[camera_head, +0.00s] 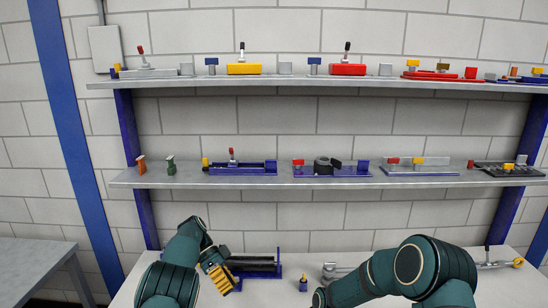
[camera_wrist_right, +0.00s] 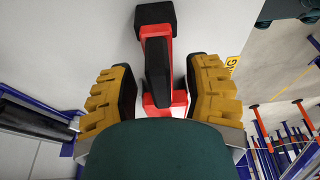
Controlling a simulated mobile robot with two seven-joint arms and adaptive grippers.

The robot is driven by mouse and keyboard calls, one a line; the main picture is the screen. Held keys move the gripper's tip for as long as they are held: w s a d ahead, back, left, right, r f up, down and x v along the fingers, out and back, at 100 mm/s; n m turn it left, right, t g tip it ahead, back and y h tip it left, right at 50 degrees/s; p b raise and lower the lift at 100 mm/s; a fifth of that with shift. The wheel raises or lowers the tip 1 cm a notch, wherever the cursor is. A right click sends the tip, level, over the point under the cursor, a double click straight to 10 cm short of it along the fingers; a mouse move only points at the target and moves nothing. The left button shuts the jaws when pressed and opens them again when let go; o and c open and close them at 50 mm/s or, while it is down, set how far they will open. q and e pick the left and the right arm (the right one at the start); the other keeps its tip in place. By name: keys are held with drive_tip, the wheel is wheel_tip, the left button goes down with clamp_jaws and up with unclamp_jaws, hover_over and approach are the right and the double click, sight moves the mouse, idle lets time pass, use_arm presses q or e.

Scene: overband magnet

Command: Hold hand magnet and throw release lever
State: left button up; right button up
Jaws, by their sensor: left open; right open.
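In the right wrist view, a red part with a black bar-like grip (camera_wrist_right: 157,60) stands between the two yellow fingers of my right gripper (camera_wrist_right: 160,92). A gap shows on each side, so the fingers are open around it. I cannot tell if it is the hand magnet or the release lever. My right gripper does not show in the head view. My left gripper (camera_head: 218,275), with yellow fingers, is open over the bench, at the left end of a blue fixture with a dark cylinder (camera_head: 252,263). I cannot tell whether they touch.
A metal device with a yellow end (camera_head: 497,263) lies at the right. Two shelves, upper (camera_head: 215,83) and lower (camera_head: 270,181), hold several lever fixtures. A grey table (camera_head: 30,260) stands left.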

drive_tip(key=a+p+v, duration=0.2)
drive_tip(key=p+v, duration=0.2)
drive_tip(key=v, duration=1.5)
drive_tip(key=shift+r, duration=0.7)
drive_tip(key=shift+a+f, duration=0.1)
